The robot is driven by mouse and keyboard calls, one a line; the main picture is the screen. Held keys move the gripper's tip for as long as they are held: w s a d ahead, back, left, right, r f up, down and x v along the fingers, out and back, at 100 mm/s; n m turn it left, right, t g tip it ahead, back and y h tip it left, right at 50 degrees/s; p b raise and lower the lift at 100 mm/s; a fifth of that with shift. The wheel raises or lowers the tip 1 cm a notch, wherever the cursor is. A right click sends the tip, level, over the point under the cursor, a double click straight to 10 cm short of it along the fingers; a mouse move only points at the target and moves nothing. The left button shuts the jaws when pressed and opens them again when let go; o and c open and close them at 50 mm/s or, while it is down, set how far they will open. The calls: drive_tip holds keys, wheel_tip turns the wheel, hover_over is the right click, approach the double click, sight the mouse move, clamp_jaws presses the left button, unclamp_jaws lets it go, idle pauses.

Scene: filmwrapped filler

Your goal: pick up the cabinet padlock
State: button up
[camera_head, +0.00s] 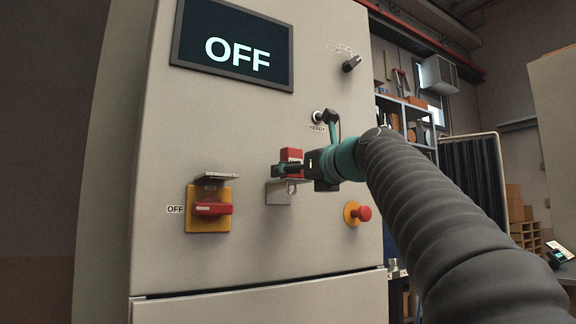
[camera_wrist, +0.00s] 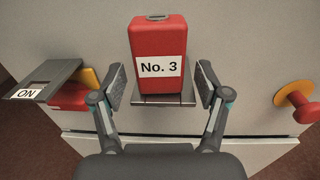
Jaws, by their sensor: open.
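The cabinet padlock is a red block with a white "No. 3" label. In the wrist view the padlock (camera_wrist: 158,38) stands upright on a small grey shelf (camera_wrist: 180,99) on the cabinet front. My gripper (camera_wrist: 161,84) is open, with one finger on each side of the padlock and a gap showing on both sides. In the head view the padlock (camera_head: 291,154) is partly hidden behind my gripper (camera_head: 280,170). The shelf's bracket (camera_head: 278,192) shows below it.
A red rotary switch (camera_head: 212,209) on a yellow plate, marked OFF, sits left of the shelf under a small ledge (camera_head: 216,177). A red mushroom button (camera_head: 363,213) is at lower right. A key switch marked READY (camera_head: 319,117) is above. The screen (camera_head: 236,50) reads OFF.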

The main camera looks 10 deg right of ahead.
clamp_jaws()
drive_tip(key=shift+r, duration=0.1)
